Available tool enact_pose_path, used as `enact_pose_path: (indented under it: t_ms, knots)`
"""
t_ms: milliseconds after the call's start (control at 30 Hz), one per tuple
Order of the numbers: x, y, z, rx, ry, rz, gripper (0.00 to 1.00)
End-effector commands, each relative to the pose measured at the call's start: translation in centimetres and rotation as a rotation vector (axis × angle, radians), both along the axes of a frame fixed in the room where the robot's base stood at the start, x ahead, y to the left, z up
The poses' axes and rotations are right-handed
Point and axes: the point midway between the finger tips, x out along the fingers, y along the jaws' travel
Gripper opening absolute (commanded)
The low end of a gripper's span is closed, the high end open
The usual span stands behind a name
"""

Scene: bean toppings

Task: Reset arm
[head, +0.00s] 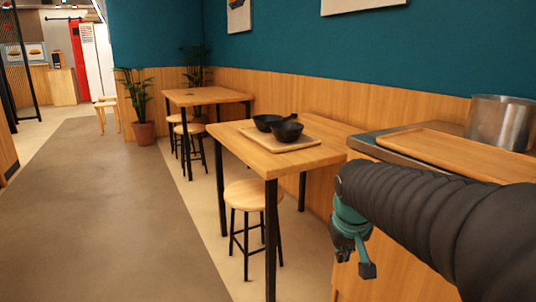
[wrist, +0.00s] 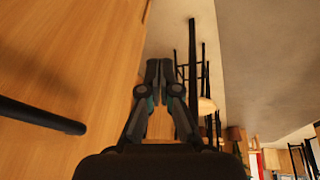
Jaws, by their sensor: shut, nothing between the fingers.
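My arm reaches in from the right of the head view, covered in a black ribbed sleeve. My gripper (head: 366,262) hangs at its end with teal parts, in front of the wooden counter. In the wrist view my gripper (wrist: 159,66) points away from the camera, its two dark fingers together at the tips. Nothing shows between the fingertips. The gripper is apart from the tables and the tray in the head view.
A wooden table (head: 318,158) holds a tray (head: 302,136) with two black bowls (head: 287,130). A stool (head: 254,195) stands beside it. A counter at right bears a wooden board (head: 450,150) and a metal pot (head: 500,122). The floor (head: 110,215) at left is clear.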

Motion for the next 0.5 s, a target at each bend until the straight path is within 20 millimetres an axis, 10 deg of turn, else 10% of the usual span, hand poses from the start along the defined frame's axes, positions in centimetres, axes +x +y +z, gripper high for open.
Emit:
enact_pose_path:
  t_ms: [300,500]
  knots:
    - [-12.7,0.7,-2.2,0.099,-0.007,-0.077,0.0]
    - [-17.3,0.7,-2.4,0.122,-0.058,-0.09,0.0]
